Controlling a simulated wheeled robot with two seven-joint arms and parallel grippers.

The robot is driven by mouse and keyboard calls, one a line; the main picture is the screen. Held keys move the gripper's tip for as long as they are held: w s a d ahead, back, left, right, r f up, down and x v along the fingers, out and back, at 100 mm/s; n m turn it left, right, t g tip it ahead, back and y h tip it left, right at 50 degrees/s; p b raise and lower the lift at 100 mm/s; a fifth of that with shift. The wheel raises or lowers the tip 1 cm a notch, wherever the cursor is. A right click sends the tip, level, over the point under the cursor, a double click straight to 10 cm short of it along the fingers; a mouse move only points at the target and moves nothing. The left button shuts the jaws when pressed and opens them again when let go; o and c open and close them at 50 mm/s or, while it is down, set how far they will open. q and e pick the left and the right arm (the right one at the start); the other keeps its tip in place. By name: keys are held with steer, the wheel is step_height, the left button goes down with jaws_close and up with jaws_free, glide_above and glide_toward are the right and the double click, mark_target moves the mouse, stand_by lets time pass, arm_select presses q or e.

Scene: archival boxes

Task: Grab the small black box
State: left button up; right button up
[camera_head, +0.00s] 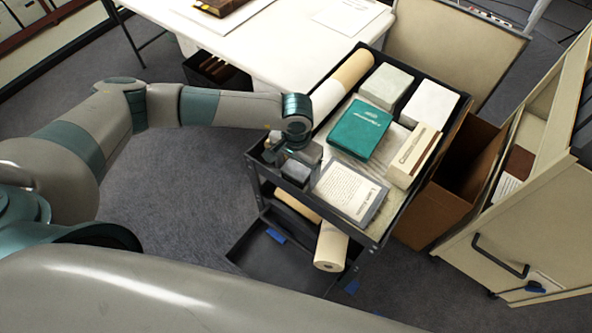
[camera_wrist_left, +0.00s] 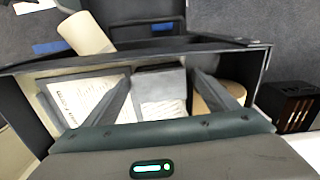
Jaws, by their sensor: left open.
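A small dark grey box (camera_head: 296,171) sits on the cart's top tray, near its left corner. In the left wrist view the small box (camera_wrist_left: 160,82) has a pale label and lies between the fingers of my left gripper (camera_wrist_left: 160,92). In the head view my left gripper (camera_head: 298,156) reaches down over that corner and partly hides the box. The fingers are open, one on each side of the box. I cannot tell whether they touch it. My right gripper is not in view.
The black cart (camera_head: 375,240) also holds a teal box (camera_head: 360,130), a framed text sheet (camera_head: 350,190), pale boxes (camera_head: 386,86) and a long roll (camera_head: 340,85). The tray's raised rim is close to my gripper. A white table (camera_head: 290,45) stands behind; a beige cabinet (camera_head: 530,225) stands right.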

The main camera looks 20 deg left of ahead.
mark_target(296, 169)
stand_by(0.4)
arm_select(q)
steer(key=c, duration=1.1)
steer(key=shift+r, duration=0.15)
steer(key=shift+r+b, duration=0.5)
steer(key=shift+b, duration=0.15)
step_height(296, 169, up, 2)
steer(key=shift+w+r+b, duration=0.1)
steer(key=shift+r+b, duration=0.1)
steer(key=shift+b, duration=0.65)
steer(key=shift+s+d+r+b, duration=0.55)
steer(key=shift+d+r+b, duration=0.5)
steer(key=shift+d, duration=0.85)
steer(key=shift+s+d+r+b, duration=0.55)
steer(key=shift+d+r, duration=0.85)
steer(key=shift+d, duration=0.45)
steer(key=shift+s+d+r+b, duration=0.5)
steer(key=shift+d+r+b, duration=0.6)
steer(key=shift+d, duration=0.8)
steer(key=shift+r, duration=0.1)
